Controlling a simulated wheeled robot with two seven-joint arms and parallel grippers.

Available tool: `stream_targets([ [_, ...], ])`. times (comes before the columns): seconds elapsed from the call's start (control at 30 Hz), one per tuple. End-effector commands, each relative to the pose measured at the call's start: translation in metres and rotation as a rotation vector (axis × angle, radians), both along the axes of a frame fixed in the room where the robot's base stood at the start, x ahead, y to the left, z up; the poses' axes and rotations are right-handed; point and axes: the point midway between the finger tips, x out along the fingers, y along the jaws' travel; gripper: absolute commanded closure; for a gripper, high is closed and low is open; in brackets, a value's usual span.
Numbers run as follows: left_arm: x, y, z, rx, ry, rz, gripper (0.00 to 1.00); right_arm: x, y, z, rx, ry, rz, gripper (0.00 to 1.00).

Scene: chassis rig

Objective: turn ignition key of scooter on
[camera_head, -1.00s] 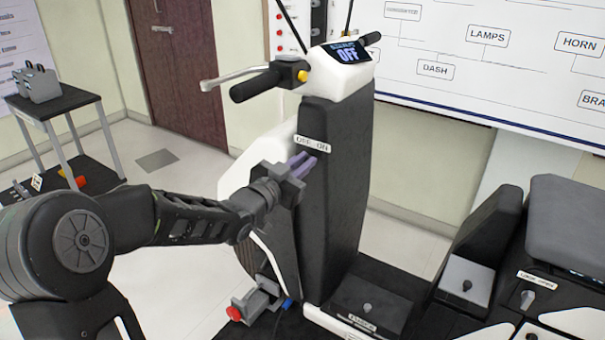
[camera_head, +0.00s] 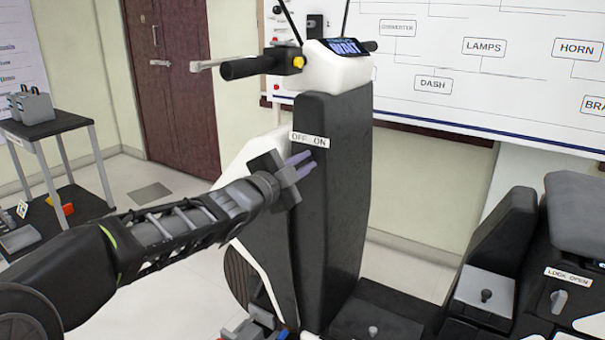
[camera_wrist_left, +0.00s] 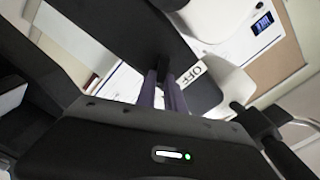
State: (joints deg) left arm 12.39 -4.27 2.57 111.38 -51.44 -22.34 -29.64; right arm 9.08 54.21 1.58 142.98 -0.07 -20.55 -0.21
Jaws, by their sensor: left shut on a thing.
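The scooter (camera_head: 345,190) has a black front panel with an OFF / ON label (camera_head: 309,140). My left gripper (camera_head: 302,161) is at the panel just below this label, its purple fingers pointing at it. In the left wrist view the gripper (camera_wrist_left: 168,88) is shut on a small dark piece, the ignition key (camera_wrist_left: 163,65), beside the label. The key is hidden by the fingers in the head view. The dash display (camera_head: 346,47) is lit and seems to read WAIT. It also shows small in the left wrist view (camera_wrist_left: 262,24). My right gripper is not in view.
A seat unit with a LOCK / OPEN knob (camera_head: 559,301) stands at the right. A cart (camera_head: 75,121) stands at the left. Floor between cart and scooter is open.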

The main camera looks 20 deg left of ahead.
Motion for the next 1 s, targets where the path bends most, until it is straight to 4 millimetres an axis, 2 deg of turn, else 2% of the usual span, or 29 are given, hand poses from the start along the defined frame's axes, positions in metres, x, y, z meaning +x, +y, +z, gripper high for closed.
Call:
stream_targets([
  [0.1, -0.0001, -0.0005, -0.0017, 0.030, -0.003, -0.001, 1.00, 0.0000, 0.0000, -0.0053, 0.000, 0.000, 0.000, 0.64],
  [0.57, 0.0000, -0.0006, -0.0007, 0.046, -0.006, -0.001, 1.00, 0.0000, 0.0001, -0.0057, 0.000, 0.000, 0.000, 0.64],
  [0.6, 0.0000, -0.0005, -0.0009, 0.046, -0.006, -0.001, 0.84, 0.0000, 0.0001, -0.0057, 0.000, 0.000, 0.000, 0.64],
  [0.8, 0.0000, -0.0005, -0.0009, 0.045, -0.005, -0.001, 0.68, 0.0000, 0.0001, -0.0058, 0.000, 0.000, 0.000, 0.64],
  [1.0, 0.0000, -0.0005, -0.0008, 0.044, -0.005, -0.001, 0.65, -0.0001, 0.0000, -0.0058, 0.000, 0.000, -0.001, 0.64],
])
